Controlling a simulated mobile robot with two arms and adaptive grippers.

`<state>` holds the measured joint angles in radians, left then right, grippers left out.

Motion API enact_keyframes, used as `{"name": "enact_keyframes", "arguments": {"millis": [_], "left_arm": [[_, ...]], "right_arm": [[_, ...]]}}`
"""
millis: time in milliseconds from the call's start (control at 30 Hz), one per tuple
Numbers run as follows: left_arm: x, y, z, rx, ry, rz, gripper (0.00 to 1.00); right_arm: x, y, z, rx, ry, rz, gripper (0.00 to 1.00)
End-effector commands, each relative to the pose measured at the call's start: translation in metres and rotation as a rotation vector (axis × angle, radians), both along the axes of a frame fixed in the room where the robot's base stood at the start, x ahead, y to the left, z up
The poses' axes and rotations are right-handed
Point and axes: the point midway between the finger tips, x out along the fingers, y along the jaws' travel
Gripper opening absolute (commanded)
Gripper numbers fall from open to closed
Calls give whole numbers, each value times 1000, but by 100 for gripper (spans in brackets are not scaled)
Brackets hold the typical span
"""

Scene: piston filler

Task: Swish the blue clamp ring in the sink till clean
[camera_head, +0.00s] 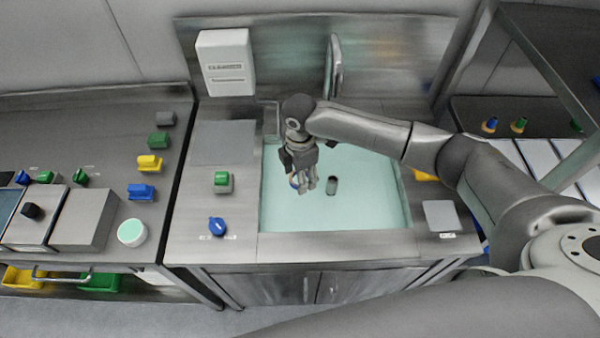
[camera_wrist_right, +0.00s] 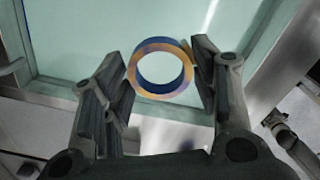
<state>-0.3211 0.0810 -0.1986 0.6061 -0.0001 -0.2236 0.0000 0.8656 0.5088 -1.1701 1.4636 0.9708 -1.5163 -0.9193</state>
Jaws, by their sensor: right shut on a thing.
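The blue clamp ring (camera_wrist_right: 160,45) sits between the fingertips of my right gripper (camera_wrist_right: 163,72) in the right wrist view. Its face is mostly coated yellow-brown, with blue showing on the rim. In the head view the ring (camera_head: 294,182) shows partly behind the fingers of my right gripper (camera_head: 303,184), over the left part of the sink (camera_head: 365,215). The sink holds pale green liquid. I cannot tell whether the ring touches the liquid. My left gripper is not in view.
A dark cylinder (camera_head: 332,186) stands in the sink beside my right gripper. A faucet (camera_head: 333,68) rises behind the sink. A blue part (camera_head: 217,226) and a green-grey block (camera_head: 222,182) sit on the counter left of it. A grey pad (camera_head: 441,216) lies to the right.

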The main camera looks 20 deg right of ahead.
Motion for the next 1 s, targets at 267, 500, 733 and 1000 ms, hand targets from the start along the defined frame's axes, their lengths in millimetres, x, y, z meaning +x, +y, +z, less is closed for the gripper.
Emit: {"name": "enact_keyframes", "arguments": {"millis": [267,500,733,1000], "left_arm": [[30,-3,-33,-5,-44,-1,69],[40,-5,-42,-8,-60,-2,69],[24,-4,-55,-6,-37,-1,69],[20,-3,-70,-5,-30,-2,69]], "right_arm": [[0,0,-32,0,-1,0,30],[0,0,-53,0,0,-1,30],[0,0,-77,0,1,-1,30],[0,0,-103,1,0,-1,30]]}}
